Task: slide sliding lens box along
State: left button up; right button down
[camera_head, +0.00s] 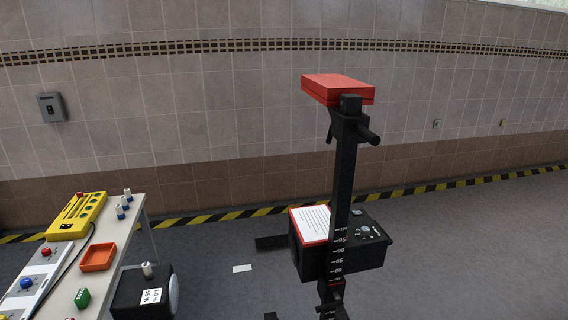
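A tall black post with a white number scale (343,190) stands upright right of centre in the head view. A black box with a dial and small controls (367,238) sits on the lower part of the post. A sheet of printed paper on a red backing (312,224) lies on its left side. A flat red block (338,88) tops the post, with black knobs just below it. I cannot tell for sure which of these is the sliding lens box. Neither of my grippers shows.
Floor at the right is clear up to the striped wall edge.

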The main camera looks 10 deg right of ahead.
aim_at(361, 253)
jog(key=i+l+u, duration=0.2)
jog(key=l, duration=1.25)
jog(key=i+l+u, duration=0.25)
jog(key=l, duration=1.25)
jog(key=l+u, duration=0.2)
jog(key=l, duration=1.25)
